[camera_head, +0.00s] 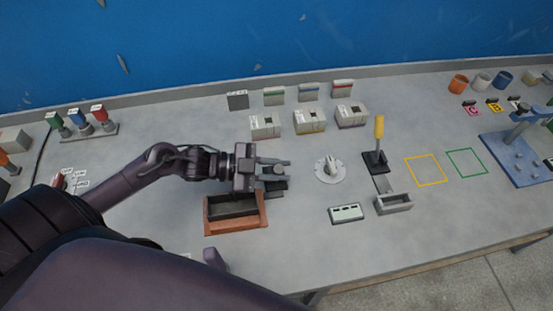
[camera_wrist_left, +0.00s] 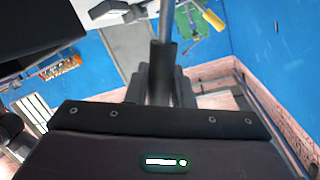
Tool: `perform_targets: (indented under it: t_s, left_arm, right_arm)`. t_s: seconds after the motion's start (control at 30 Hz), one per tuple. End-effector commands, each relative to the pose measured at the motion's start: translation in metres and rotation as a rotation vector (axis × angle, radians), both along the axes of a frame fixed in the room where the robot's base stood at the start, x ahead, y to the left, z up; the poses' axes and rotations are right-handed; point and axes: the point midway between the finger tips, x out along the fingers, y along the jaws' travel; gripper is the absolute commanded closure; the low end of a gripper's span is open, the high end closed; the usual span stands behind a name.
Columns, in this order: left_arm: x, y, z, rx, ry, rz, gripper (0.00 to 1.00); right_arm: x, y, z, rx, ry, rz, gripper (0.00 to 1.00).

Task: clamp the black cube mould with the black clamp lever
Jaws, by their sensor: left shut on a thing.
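My left gripper (camera_head: 284,170) reaches in from the left above the middle of the table, fingers pointing right. It is shut on a dark upright handle, which I take to be the black clamp lever; it shows between the fingers in the left wrist view (camera_wrist_left: 160,75), with a grey rod beyond it. A small dark block (camera_head: 277,188) sits just below the fingers; the gripper partly hides it, and I cannot tell whether it is the clamp's base. A black open mould (camera_head: 232,204) lies in a brown wooden frame (camera_head: 237,230), left of and nearer than the gripper. My right gripper is out of view.
A round white fixture (camera_head: 330,172) stands right of the gripper. Beyond it is a yellow-handled lever (camera_head: 379,130) on a black base. A grey open box (camera_head: 394,204) and a pale block (camera_head: 346,213) lie nearer. Several small boxes (camera_head: 310,121) stand behind.

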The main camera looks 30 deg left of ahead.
Motion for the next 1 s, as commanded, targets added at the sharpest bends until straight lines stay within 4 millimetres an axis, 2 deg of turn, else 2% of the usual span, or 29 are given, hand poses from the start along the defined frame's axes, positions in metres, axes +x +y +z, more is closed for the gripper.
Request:
perform_targets:
  t_s: [0.7, 0.73, 0.87, 1.0]
  left_arm:
    - [-0.0065, -0.0044, -0.0054, 0.046, -0.056, -0.002, 1.00]
    - [-0.0065, -0.0044, -0.0055, 0.046, -0.056, -0.002, 0.75]
    - [-0.0063, -0.0043, -0.0052, 0.045, -0.056, -0.001, 0.58]
    - [-0.0059, -0.0042, -0.0046, 0.044, -0.057, 0.000, 0.58]
  right_arm:
    - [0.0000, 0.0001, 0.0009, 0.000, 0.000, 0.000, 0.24]
    - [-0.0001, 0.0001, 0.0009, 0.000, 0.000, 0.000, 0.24]
    - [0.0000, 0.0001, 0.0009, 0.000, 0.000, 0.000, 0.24]
    - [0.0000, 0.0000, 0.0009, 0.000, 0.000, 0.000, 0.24]
